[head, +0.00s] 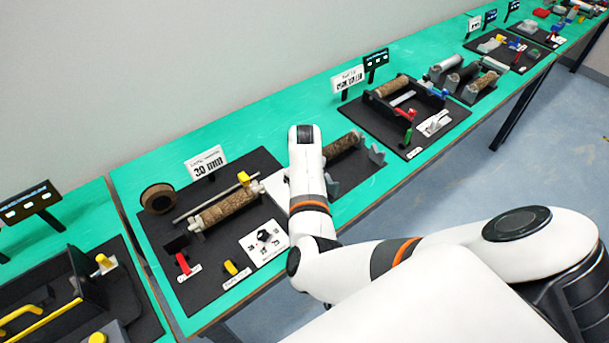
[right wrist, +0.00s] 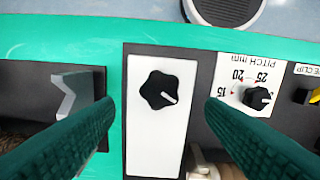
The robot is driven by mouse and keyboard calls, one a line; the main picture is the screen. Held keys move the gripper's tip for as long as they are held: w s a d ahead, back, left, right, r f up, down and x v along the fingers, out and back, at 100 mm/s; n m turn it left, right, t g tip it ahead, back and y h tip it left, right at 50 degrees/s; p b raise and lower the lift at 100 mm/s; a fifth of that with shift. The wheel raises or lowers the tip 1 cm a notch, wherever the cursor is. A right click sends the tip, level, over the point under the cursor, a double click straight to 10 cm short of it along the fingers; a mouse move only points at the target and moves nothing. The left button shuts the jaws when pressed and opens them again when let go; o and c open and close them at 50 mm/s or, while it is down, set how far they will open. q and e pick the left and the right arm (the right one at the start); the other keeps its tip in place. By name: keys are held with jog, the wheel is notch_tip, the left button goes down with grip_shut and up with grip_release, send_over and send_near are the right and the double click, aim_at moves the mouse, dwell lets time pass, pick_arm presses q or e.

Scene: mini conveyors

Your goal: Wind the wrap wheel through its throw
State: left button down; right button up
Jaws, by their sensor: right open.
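In the right wrist view, a black lobed wheel (right wrist: 159,91) sits on a plain white plate (right wrist: 157,145); a pale pointer line on it points to the lower right. I take it as the wrap wheel; no label shows on its plate. My right gripper (right wrist: 158,101) is open, with its green ribbed fingers on either side of the wheel, apart from it. In the head view, my right arm covers the gripper and the wheel, and only an edge of the white plate (head: 274,186) shows. My left gripper is in neither view.
A pitch dial (right wrist: 259,98) with a numbered scale lies just right of my right finger in the wrist view. In the head view, its dark board also carries a cork-coloured roller (head: 228,207), a red lever (head: 183,264) and a yellow clip (head: 231,268). A grey V-shaped bracket (right wrist: 72,92) stands left.

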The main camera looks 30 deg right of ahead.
notch_tip(320, 180, up, 6)
jog(key=b, duration=0.1)
jog(key=shift+r, duration=0.2)
dwell(0.4)
